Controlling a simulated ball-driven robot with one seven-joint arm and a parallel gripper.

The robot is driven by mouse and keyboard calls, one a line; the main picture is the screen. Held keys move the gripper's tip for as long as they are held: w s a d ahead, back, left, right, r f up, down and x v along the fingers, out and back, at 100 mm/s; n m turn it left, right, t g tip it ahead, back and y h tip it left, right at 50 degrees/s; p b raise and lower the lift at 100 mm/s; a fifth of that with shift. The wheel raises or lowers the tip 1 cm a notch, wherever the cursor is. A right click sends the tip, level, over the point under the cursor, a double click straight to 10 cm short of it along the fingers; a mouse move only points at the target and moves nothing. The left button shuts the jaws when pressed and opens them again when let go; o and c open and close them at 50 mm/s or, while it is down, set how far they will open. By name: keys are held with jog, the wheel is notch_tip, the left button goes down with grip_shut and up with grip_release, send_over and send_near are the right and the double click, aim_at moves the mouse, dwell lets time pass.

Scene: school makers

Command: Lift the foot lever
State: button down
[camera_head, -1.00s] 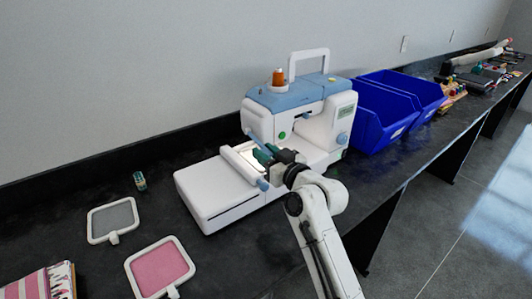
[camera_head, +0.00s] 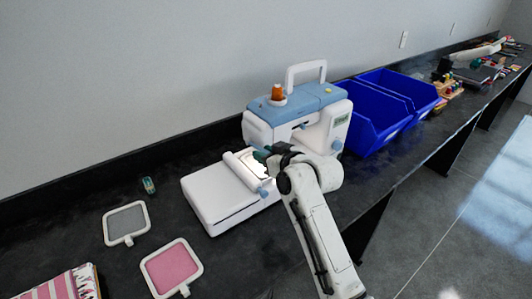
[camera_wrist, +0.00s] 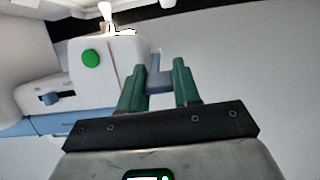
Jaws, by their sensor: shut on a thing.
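The white and blue sewing machine (camera_head: 298,105) stands on the dark bench in the head view. My gripper (camera_head: 262,154) is at its needle side, over the bed. In the wrist view, the green fingers of my gripper (camera_wrist: 157,88) stand on either side of a small blue-grey piece, which looks like the foot lever (camera_wrist: 157,77). The gripper is shut on it. The machine's white head, with its green button (camera_wrist: 91,58), is left of the fingers. A lit area with the needle parts shows at the top. In the head view my arm hides the lever.
Two blue bins (camera_head: 372,118) stand right of the machine. A grey framed pad (camera_head: 126,222), a pink framed pad (camera_head: 171,267) and a small bobbin-like item (camera_head: 149,185) lie to the left. My arm crosses the bench's front edge.

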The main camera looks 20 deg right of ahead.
jog(key=shift+w+r, duration=0.1)
jog(key=shift+r, duration=0.35)
jog(key=c, duration=1)
grip_release()
jog(key=shift+c, duration=0.2)
jog(key=shift+o, duration=1.2)
jog(key=shift+f, duration=0.15)
jog(key=b+v, duration=0.1)
jog(key=v, duration=0.9)
jog(key=shift+s, duration=0.4)
jog(key=shift+d, duration=0.1)
jog(key=s+d+f+m+g+h, duration=0.15)
jog(key=s+f+g, duration=0.35)
jog(key=s+f, duration=0.7)
jog(key=s+d+f+m+g+h, duration=0.15)
jog(key=s+f+g, duration=0.25)
jog(key=s+f, duration=0.9)
jog(key=s+d+m+g+h, duration=0.1)
jog(key=s+d+g, duration=0.1)
jog(key=s, duration=1.2)
jog(key=shift+s+g+h, duration=0.3)
jog(key=shift+s+g, duration=0.1)
jog(key=shift+g, duration=0.4)
